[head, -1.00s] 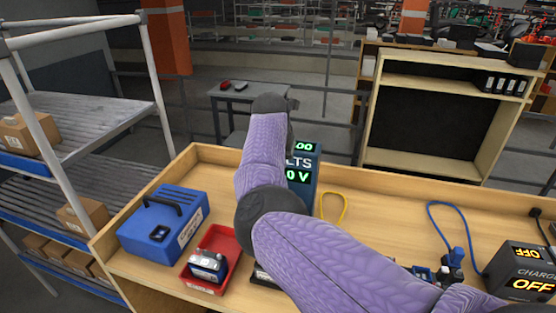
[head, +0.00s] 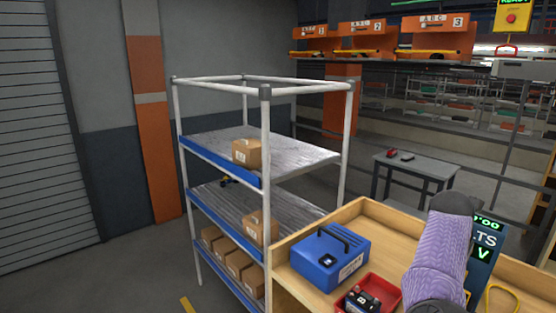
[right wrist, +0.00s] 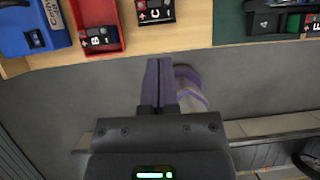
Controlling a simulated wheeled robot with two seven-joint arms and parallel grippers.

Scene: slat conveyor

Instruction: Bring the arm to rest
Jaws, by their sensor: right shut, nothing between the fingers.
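My right gripper (right wrist: 160,88) shows in the right wrist view with its two purple fingers together and nothing between them. It hangs over grey floor, just off the edge of the wooden bench. In the head view my purple right arm rises at the lower right, over the bench (head: 365,212); its gripper is out of that view. My left gripper is in neither view.
On the bench stand a blue case (head: 322,255), a red tray (head: 388,288) holding a battery (head: 362,299), and a volt display (head: 485,240) partly behind my arm. A shelf rack (head: 265,175) with cartons stands left. A battery marked C (right wrist: 155,10) lies near the bench edge.

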